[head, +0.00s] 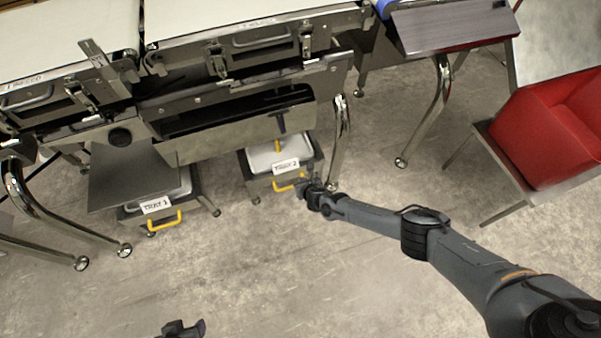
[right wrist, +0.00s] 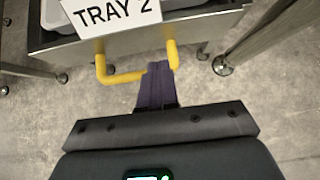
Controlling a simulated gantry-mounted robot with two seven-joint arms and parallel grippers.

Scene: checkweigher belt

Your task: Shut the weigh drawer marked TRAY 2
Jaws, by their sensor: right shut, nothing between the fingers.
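The weigh drawer marked TRAY 2 (head: 262,162) stands out from under the belt machine in the head view, its pale inside showing from above. Its front has a white TRAY 2 label (right wrist: 117,10) and a yellow handle (head: 290,185). My right gripper (head: 303,187) is shut and empty at this handle. In the right wrist view its purple fingers (right wrist: 157,75) overlap the middle of the yellow handle (right wrist: 118,78) and hide part of its bar; I cannot tell if they touch it. My left gripper (head: 182,329) shows only partly at the bottom edge, away from the drawers.
Another drawer with a yellow handle (head: 165,223) is at the left, partly under a grey plate (head: 130,175). Chrome legs (head: 339,140) stand close right of TRAY 2. A red bin (head: 545,130) sits on a stand at the right. The floor in front is clear.

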